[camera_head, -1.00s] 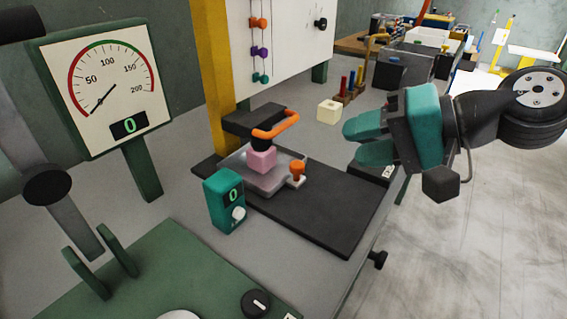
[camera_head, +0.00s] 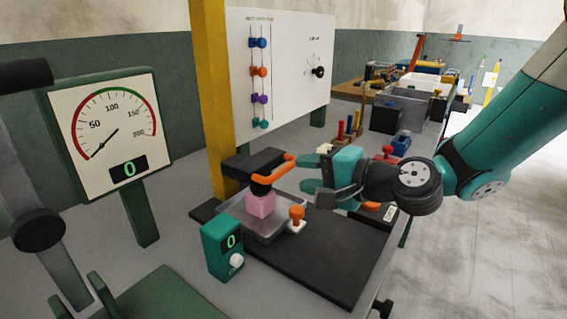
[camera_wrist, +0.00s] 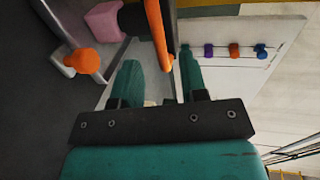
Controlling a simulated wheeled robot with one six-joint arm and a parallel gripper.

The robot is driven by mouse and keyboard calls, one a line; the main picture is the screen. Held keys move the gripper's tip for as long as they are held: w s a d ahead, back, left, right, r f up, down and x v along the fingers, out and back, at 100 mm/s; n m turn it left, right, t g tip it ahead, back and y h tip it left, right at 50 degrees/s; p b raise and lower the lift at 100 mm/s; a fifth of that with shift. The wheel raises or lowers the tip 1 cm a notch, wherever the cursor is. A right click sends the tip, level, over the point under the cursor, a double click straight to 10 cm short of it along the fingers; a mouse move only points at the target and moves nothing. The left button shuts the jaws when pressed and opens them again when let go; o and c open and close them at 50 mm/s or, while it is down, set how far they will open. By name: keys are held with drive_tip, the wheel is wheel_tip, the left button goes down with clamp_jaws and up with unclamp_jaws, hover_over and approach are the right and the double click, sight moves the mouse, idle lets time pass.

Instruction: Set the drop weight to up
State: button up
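An orange handle (camera_head: 275,171) with a dark head sits over a pink block (camera_head: 261,206) on a grey tray (camera_head: 270,226). I take this handled part for the drop weight, but no label confirms it. A black arm (camera_head: 252,163) stands behind it by the yellow post. My gripper (camera_head: 314,168) is open, just right of the handle's free end and pointing at it. In the wrist view the orange handle (camera_wrist: 157,32) runs between the lines of my two fingers (camera_wrist: 158,75), which look apart from it. The pink block (camera_wrist: 103,21) is at upper left there.
A dial gauge (camera_head: 112,132) is at left. A white board (camera_head: 281,78) with coloured beads rises behind. Coloured pegs (camera_head: 349,126) stand beyond my gripper. The black mat (camera_head: 313,262) in front is clear.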

sight(287, 170)
drive_tip(key=p+x, duration=0.1)
drive_tip(key=x, duration=0.5)
clamp_jaws()
